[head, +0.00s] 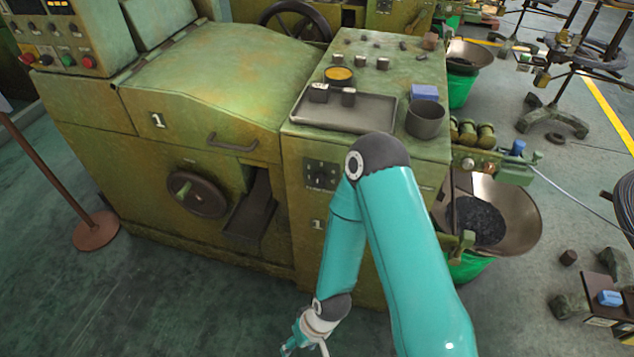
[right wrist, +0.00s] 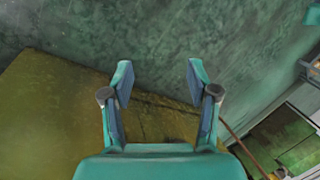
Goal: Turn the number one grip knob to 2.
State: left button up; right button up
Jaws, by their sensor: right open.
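The green number one machine (head: 190,85) stands ahead, with a white "1" on its front. A small dark control panel (head: 322,175) with a knob-like part sits on its right front face, just left of my arm; the knob's setting is too small to read. My right gripper (head: 295,347) is low at the bottom edge of the head view, below and in front of the panel, and partly cut off. In the right wrist view, my right gripper (right wrist: 160,78) is open with nothing between its fingers. My left gripper is not in view.
A handwheel (head: 196,194) and a chute (head: 250,208) are on the machine's front. A tray (head: 345,113) and a grey cup (head: 425,119) stand on top. A metal bowl (head: 515,220) is at the right. The floor before the machine is clear.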

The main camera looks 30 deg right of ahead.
aim_at(318, 184)
jog(key=w+d+r+m+t+h+b, duration=0.1)
jog(key=w+d+t+h+b, duration=0.15)
jog(key=w+t+b, duration=0.55)
jog(key=w+d+r+m+t+h+b, duration=0.1)
jog(key=w+d+m+h+b, duration=0.3)
jog(key=w, duration=0.8)
jog(key=s+d+r+m+t+h+b, duration=0.1)
jog(key=s+d+r+m+h+b, duration=0.15)
jog(key=r+h+b, duration=0.45)
jog(key=s+d+r+m+t+h+b, duration=0.1)
jog(key=d+r+m+h+b, duration=0.3)
jog(key=r, duration=0.5)
jog(key=shift+n, duration=0.35)
jog(key=x, duration=0.5)
jog(key=b+x, duration=0.1)
jog(key=x, duration=0.4)
jog(key=w+b+x, duration=0.1)
jog(key=x, duration=0.4)
jog(key=shift+w+a+f, duration=0.1)
jog(key=shift+a+f, duration=0.1)
jog(key=shift+f, duration=0.1)
jog(key=c, duration=1.1)
